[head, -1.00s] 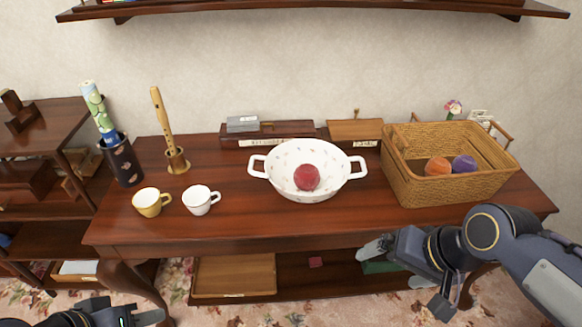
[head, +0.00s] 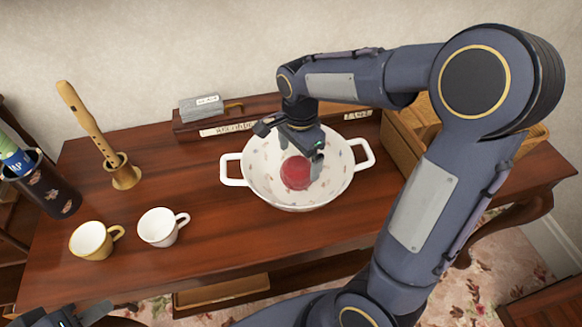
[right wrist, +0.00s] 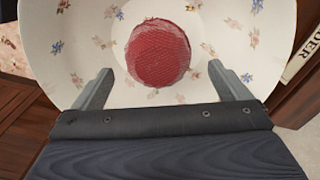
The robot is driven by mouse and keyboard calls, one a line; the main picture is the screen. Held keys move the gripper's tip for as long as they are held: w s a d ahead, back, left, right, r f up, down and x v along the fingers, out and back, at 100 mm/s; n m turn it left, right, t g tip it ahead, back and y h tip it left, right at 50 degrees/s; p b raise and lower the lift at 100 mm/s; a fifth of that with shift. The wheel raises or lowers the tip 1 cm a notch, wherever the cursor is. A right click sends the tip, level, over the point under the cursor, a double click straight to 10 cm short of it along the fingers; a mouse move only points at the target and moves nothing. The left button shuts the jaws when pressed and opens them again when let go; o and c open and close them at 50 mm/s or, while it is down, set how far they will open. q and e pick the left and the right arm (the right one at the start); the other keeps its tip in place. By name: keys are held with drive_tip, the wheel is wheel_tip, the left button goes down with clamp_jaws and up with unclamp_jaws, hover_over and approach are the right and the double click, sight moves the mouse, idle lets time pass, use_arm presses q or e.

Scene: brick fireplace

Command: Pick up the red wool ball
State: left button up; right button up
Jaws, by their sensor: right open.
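The red wool ball (head: 296,172) lies inside the white two-handled bowl (head: 258,181) on the wooden table. In the right wrist view the ball (right wrist: 158,52) sits just beyond and between the two finger tips, on the floral floor of the bowl (right wrist: 60,25). My right gripper (head: 301,158) is over the bowl, close above the ball; it also shows in the right wrist view (right wrist: 160,82). It is open, with nothing between its fingers. My left gripper (head: 85,315) is at the bottom left corner, partly cut off, away from the ball.
A white cup (head: 160,230) and a yellow cup (head: 92,242) stand left of the bowl. Low wooden boxes (head: 225,122) lie behind the bowl.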

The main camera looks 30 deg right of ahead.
wheel_tip(320, 180, down, 6)
drive_tip(key=shift+s+d+f, duration=0.1)
drive_tip(key=c, duration=1.1)
drive_tip(key=shift+o, duration=0.2)
